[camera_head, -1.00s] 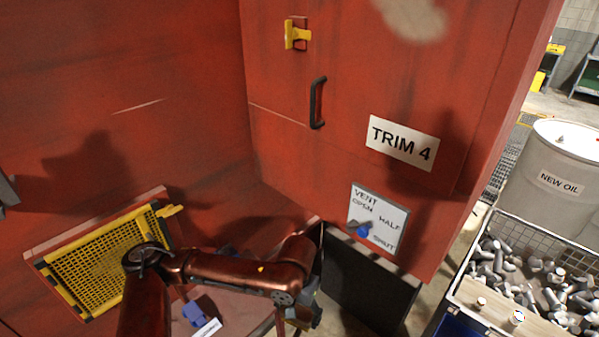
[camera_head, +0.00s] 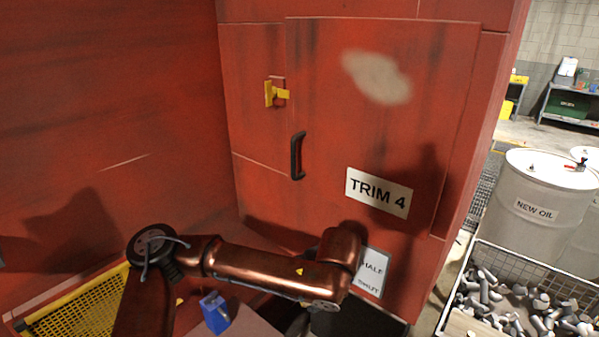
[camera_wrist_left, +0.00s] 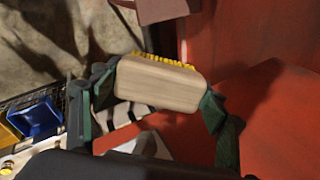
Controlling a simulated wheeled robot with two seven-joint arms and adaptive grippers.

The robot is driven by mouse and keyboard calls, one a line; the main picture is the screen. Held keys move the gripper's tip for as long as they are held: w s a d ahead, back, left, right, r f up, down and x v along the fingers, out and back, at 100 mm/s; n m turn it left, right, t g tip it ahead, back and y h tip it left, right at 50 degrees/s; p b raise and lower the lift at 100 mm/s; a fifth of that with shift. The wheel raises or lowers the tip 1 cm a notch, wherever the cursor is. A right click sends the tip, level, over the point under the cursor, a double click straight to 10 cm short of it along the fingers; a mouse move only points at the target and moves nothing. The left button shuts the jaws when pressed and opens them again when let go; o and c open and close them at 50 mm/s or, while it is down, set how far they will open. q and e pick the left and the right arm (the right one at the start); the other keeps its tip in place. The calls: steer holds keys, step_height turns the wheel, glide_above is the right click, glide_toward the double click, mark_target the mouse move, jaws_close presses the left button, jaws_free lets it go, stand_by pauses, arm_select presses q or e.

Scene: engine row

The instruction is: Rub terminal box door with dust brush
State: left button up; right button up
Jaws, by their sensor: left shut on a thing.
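The terminal box door (camera_head: 350,120) is a red panel in the head view, closed, with a black handle (camera_head: 297,156) and a "TRIM 4" plate (camera_head: 379,193). A pale dusty patch (camera_head: 377,77) marks its upper part. The dust brush (camera_wrist_left: 155,82) has a pale wooden back and yellow bristles, which point away at the top of the left wrist view. My left gripper (camera_wrist_left: 158,93) is shut on the brush, one green finger at each end. In the head view my arm hides the gripper and brush, low in front of the red box. My right gripper is not in view.
A yellow latch (camera_head: 275,93) sticks out left of the door. A yellow grille (camera_head: 80,305) and a blue object (camera_head: 214,312) are low at left. A wire basket of metal parts (camera_head: 525,262) and white drums (camera_head: 540,205) stand right.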

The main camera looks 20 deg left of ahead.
arm_select(q)
steer(key=w+r+m+t, duration=0.1)
steer(key=r, duration=0.2)
steer(key=r+m+t+p, duration=0.1)
steer(key=r+m, duration=0.1)
steer(key=r, duration=0.2)
steer(key=w+r+m+t, duration=0.1)
steer(key=r+t, duration=0.1)
steer(key=r, duration=0.1)
steer(key=shift+w+d+r+p, duration=0.25)
steer(key=shift+w+p, duration=0.05)
steer(key=s+a+r+m+t+h+p, duration=0.1)
steer(key=r+m+t+h+p, duration=0.15)
steer(key=r, duration=1.05)
steer(key=s+r+m+t+h+p, duration=0.1)
steer(key=r+m+t+h, duration=0.3)
steer(key=r, duration=1)
steer(key=s+a+r+m+t+h+p, duration=0.1)
steer(key=s+r+m+t+h+p, duration=0.2)
steer(key=r, duration=1)
steer(key=shift+h, duration=0.35)
steer(key=shift+b+x, duration=0.35)
steer(key=shift+x, duration=3.35)
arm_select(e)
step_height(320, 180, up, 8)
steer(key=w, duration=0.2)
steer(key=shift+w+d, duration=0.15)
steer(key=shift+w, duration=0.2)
arm_select(q)
steer(key=shift+a, duration=0.1)
